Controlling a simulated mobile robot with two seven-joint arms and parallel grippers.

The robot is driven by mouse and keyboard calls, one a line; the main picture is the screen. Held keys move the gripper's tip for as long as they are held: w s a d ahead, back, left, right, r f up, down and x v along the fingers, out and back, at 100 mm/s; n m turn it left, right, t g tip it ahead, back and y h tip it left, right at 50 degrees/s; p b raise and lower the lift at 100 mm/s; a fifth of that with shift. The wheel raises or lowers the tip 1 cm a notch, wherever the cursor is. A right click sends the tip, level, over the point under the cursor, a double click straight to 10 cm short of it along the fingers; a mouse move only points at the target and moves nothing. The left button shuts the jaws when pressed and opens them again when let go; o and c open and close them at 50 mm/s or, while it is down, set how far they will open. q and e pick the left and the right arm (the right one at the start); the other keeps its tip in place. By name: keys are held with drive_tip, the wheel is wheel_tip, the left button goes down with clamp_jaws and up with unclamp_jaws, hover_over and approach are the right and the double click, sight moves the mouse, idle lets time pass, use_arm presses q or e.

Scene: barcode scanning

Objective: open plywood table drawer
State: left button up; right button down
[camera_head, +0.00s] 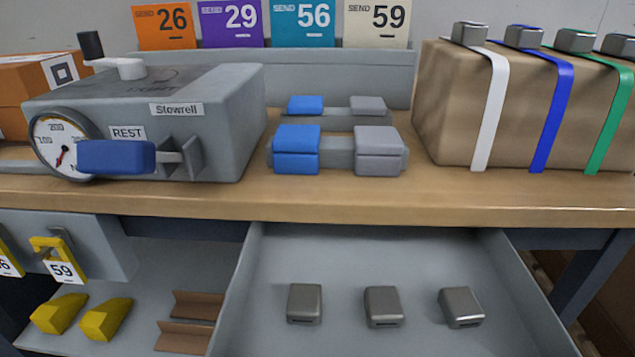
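The plywood table (330,205) runs across the view with a light wood top. Below its front edge, a grey drawer (380,258) stands pulled out, with its inside open to view. Three small metallic grey blocks (304,303) lie in a row on the drawer floor. The drawer's front panel and any handle are outside the picture. Neither of my grippers shows.
A grey device (225,110) with a dial and blue handle (115,157) stands at left. Blue blocks (296,150) and grey blocks (378,150) sit mid-table. A brown box (440,110) with coloured straps stands right. Yellow pieces (105,319) lie lower left.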

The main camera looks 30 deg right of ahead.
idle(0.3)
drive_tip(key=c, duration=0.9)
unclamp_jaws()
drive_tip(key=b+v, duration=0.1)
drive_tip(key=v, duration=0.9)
